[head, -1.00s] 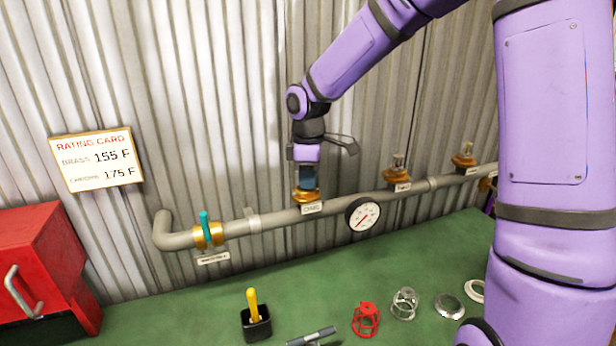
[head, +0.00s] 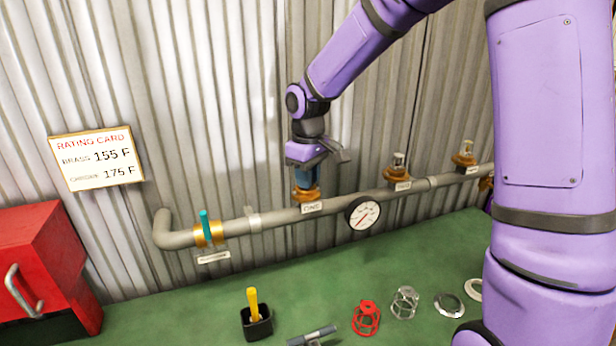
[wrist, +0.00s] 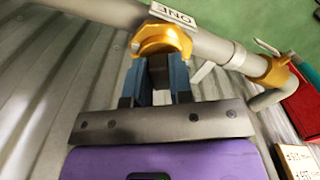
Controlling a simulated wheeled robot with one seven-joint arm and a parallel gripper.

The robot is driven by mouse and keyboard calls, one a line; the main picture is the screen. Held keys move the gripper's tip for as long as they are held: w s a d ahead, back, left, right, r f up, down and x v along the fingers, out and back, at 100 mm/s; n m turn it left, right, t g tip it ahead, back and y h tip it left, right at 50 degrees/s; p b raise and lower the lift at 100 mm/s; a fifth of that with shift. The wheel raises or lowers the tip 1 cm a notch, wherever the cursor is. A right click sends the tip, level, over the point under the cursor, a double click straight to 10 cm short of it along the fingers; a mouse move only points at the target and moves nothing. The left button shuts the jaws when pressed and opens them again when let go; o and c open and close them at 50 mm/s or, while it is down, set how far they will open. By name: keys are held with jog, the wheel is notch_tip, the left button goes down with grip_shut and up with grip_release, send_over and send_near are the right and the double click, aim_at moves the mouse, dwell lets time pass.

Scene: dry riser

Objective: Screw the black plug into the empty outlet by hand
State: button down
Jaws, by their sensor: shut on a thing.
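My gripper (head: 306,178) points down over the brass outlet labelled ONE (head: 306,195) on the grey pipe. In the wrist view my gripper (wrist: 160,80) reaches to the brass ring of outlet ONE (wrist: 162,40). A dark thing shows between the fingers; I take it for the black plug (wrist: 158,64), but it is mostly hidden by the fingers and I cannot tell how deep it sits. Outlets further right on the pipe, one labelled TWO (head: 401,184), hold small fittings.
A valve with a teal lever (head: 206,226) is on the pipe at left. A round gauge (head: 363,213) hangs below the pipe. The green bench holds a black cup (head: 257,325) with a yellow-handled tool, a red cage (head: 366,318) and metal rings. A red box (head: 40,265) stands left.

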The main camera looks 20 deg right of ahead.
jog(key=shift+r, duration=0.1)
jog(key=m, duration=0.5)
jog(key=shift+a+m, duration=0.15)
jog(key=shift+m, duration=0.25)
jog(key=c, duration=0.8)
grip_release()
